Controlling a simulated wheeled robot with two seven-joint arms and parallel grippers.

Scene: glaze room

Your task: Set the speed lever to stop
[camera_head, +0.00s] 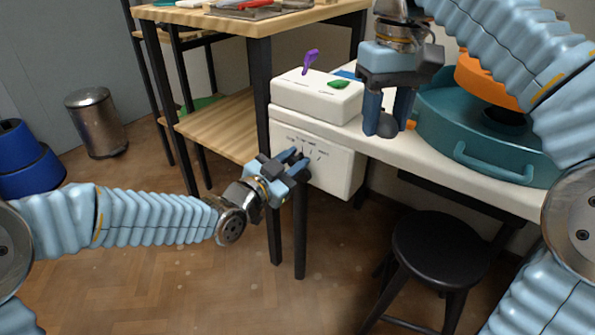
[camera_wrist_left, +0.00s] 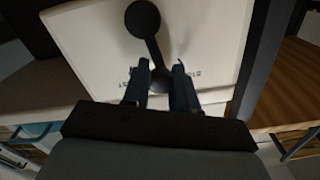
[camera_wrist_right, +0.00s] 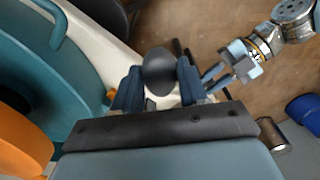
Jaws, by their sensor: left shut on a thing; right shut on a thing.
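The speed lever (camera_wrist_left: 152,48) is a dark bar on the white front panel (camera_wrist_left: 95,48), with a round dark disc at its far end. My left gripper (camera_wrist_left: 160,82) is shut on the lever's near end, a dark knob between the fingers. Partly hidden lettering shows beside the fingers. In the head view my left gripper (camera_head: 298,160) is at the front of the white box (camera_head: 338,172), covering the lever. My right gripper (camera_head: 386,128) points down by the table edge. Its wrist view shows it (camera_wrist_right: 160,84) shut on a dark oval knob (camera_wrist_right: 158,62).
A teal basin (camera_head: 450,130) with an orange part fills the white table at right. A smaller white box (camera_head: 315,98) with purple and green handles sits on top. A black stool (camera_head: 440,245) stands below. Wooden shelving (camera_head: 225,125) is left of the box; open floor lies in front.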

